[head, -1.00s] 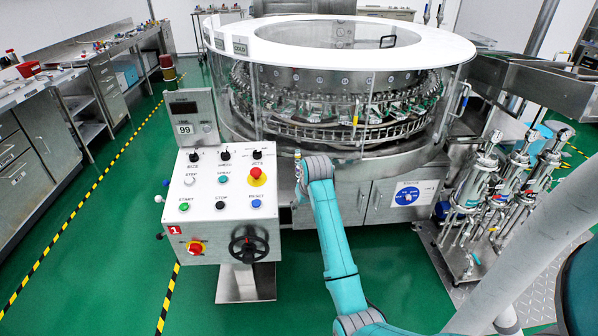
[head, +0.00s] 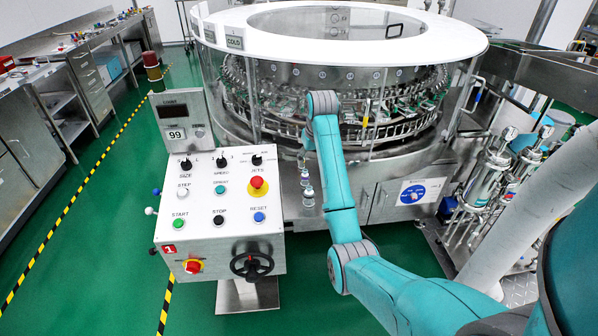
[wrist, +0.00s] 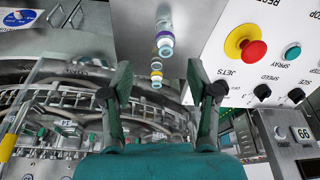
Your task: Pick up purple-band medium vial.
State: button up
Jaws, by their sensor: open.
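The purple-band vial (wrist: 165,42) shows in the wrist view at top centre, clear glass with a purple ring near its pale blue-rimmed end. A yellow-band vial (wrist: 156,76) is just below it in the picture, nearer the line between my fingers. My gripper (wrist: 159,82) is open, with one dark finger on each side of the picture and nothing held. The purple-band vial appears beyond the fingertips, not touched. In the head view, small vials (head: 309,193) show between the control panel and the washer's cabinet.
The control panel (head: 216,198) with buttons and a handwheel stands left of the vials. The round washer (head: 340,20) with its clear guard is behind my arm. Piping and cylinders (head: 497,175) stand at right. Green floor is open at left.

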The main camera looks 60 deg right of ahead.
aim_at(305, 171)
jog(key=x, duration=0.5)
jog(key=shift+w+d+f, duration=0.15)
jog(key=shift+w+d, duration=0.1)
jog(key=shift+w, duration=0.1)
jog(key=x, duration=0.4)
jog(key=shift+w+a, duration=0.15)
jog(key=shift+w, duration=0.25)
jog(key=shift+w+f, duration=0.15)
jog(key=shift+f, duration=0.45)
jog(key=c, duration=0.9)
